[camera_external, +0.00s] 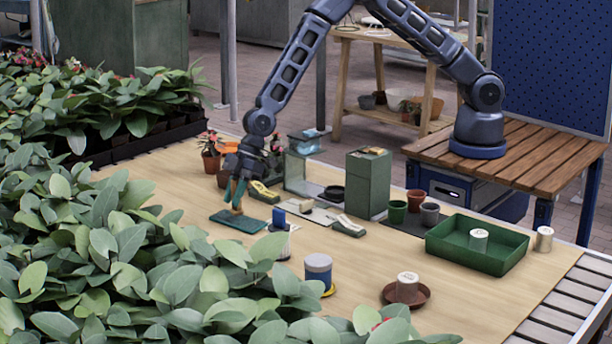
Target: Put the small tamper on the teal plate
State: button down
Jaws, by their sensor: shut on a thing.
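The teal plate (252,226) is a flat dark teal rectangle lying on the pale wooden tabletop, left of the middle. My gripper (236,190) points down over it, its fingers shut on the small tamper (237,209). The tamper is a small tan piece, mostly hidden between the fingers. Its lower end is at or just above the plate; I cannot tell whether it touches.
A green box (367,184), pots (416,200) and a green tray (476,259) stand farther right. Leafy plants (130,260) crowd the left edge. The table's front middle is partly clear.

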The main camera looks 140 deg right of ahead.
jog(key=shift+f, duration=0.85)
jog(key=shift+f, duration=0.15)
jog(key=c, duration=1.3)
grip_release()
